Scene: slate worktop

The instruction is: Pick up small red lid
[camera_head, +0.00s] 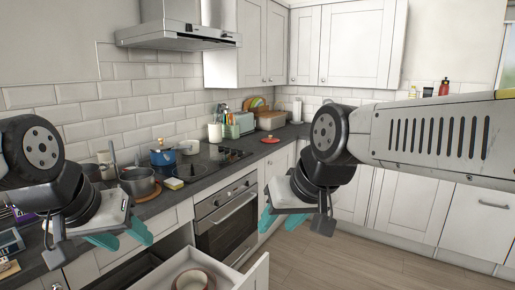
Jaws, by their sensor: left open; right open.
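A small red lid (270,140) lies flat on the dark slate worktop (240,170), right of the hob and near the corner. My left gripper (122,238) is open and empty, above the drawers at the lower left. My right gripper (280,220) is open and empty, with its teal fingers in front of the lower cabinets. It is lower in the picture than the red lid and much nearer to me. Neither gripper touches the lid.
A blue pot (163,157) and a steel pot (137,182) stand by the black hob (208,160). A green toaster (243,122) and utensils stand behind the lid. An open drawer (235,279) holding a bowl (192,280) juts out low in front. Floor (350,265) is clear at right.

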